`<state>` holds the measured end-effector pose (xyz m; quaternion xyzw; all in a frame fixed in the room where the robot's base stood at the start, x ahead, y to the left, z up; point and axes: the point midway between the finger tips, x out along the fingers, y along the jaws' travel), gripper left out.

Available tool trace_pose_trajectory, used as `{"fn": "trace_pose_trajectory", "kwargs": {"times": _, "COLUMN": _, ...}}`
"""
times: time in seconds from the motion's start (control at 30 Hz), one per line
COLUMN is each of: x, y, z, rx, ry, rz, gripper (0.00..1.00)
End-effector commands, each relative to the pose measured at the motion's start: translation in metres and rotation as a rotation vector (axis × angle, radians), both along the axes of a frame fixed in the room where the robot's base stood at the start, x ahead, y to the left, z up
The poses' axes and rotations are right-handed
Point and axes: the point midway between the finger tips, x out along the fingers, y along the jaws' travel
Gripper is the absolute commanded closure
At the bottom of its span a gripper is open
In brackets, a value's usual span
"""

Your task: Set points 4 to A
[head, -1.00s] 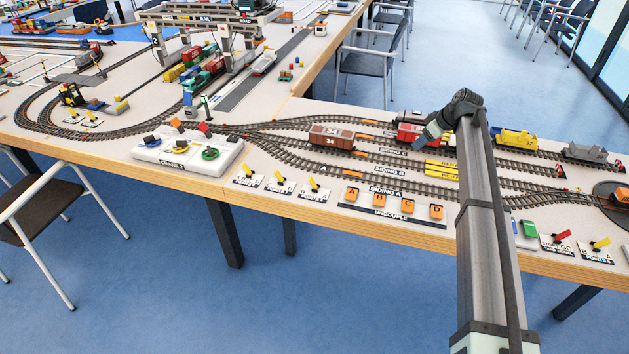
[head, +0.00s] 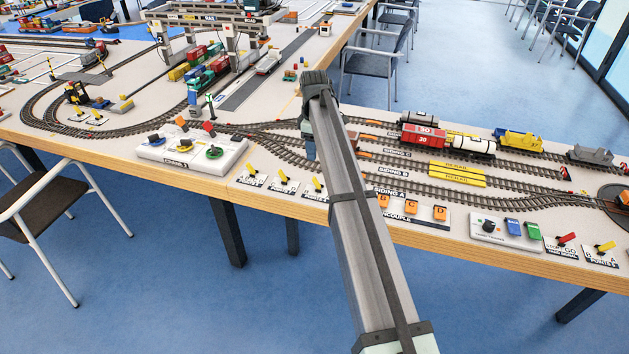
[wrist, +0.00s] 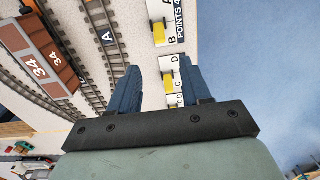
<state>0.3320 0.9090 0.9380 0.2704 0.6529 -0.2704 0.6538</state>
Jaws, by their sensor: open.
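The points 4 lever is yellow, on a white plate marked A and B, in the wrist view (wrist: 158,34) beyond my fingertips. Its handle appears on the B side. I take it as the rightmost of three yellow levers along the front edge in the head view (head: 317,187), tilted left. A second yellow lever, with C and D on its plate (wrist: 168,82), shows between my fingers in the wrist view. My gripper (wrist: 157,78) is open and empty, above the table. In the head view my gripper (head: 309,146) is partly hidden by my arm.
A brown wagon marked 34 (wrist: 38,55) stands on the track beside my gripper. The crane panel (head: 190,152) is left of the levers. Orange uncouple buttons (head: 412,207) are to the right, some hidden by my arm. Red and white wagons (head: 423,137) stand farther right.

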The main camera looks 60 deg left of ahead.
Motion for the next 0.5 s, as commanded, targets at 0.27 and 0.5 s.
{"fn": "trace_pose_trajectory", "kwargs": {"times": 0.27, "x": 0.000, "y": -0.001, "z": -0.034, "rx": -0.002, "ry": 0.001, "rz": 0.000, "gripper": 0.52}}
{"fn": "trace_pose_trajectory", "kwargs": {"times": 0.5, "x": 0.000, "y": -0.001, "z": -0.076, "rx": -0.001, "ry": 0.001, "rz": -0.001, "gripper": 0.52}}
